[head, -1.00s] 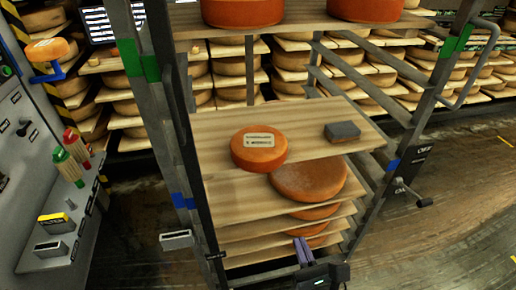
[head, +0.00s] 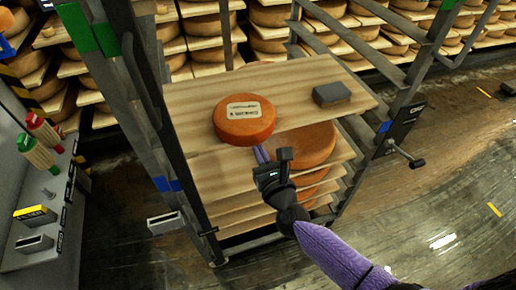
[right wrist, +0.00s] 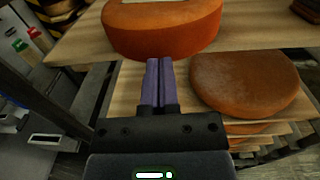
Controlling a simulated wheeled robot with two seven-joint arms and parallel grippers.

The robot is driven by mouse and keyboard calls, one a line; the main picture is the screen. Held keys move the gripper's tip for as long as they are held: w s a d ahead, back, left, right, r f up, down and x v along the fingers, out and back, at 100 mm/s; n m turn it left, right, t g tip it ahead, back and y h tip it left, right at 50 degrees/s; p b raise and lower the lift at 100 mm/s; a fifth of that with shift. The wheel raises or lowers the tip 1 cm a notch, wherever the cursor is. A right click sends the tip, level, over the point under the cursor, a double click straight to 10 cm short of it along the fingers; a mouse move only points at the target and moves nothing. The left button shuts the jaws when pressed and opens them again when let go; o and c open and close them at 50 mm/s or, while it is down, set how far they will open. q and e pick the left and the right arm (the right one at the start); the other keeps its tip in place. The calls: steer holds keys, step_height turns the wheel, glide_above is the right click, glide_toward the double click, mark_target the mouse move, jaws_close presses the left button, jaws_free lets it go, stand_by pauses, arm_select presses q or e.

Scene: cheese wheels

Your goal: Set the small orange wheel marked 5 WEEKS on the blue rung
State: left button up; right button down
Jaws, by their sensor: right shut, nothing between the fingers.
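An orange cheese wheel (head: 244,121) with a pale label lies flat on the upper wooden board (head: 195,150) of the rack; its print is too small to read. It also shows in the right wrist view (right wrist: 165,28). My right gripper (head: 262,155) is shut and empty, its purple fingers just in front of this wheel; contact is unclear. The fingers show together in the right wrist view (right wrist: 158,80). Blue marks sit on the rack's left post (head: 168,185) and right post (head: 384,127). Another orange wheel (head: 5,18) is cut off at top left. My left gripper is not in view.
A grey block (head: 332,95) lies on the board's right part. A larger brown wheel (head: 308,145) lies below, with more loaded boards under it. A control panel (head: 60,190) stands at left. A black lever (head: 405,155) sticks out at right.

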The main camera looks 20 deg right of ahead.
mark_target(254, 142)
steer(key=shift+w+a, duration=0.1)
steer(key=shift+w, duration=0.6)
steer(key=shift+w+f+b, duration=0.1)
steer(key=shift+w+b, duration=0.55)
steer(key=shift+w, duration=0.45)
steer(key=shift+a, duration=0.1)
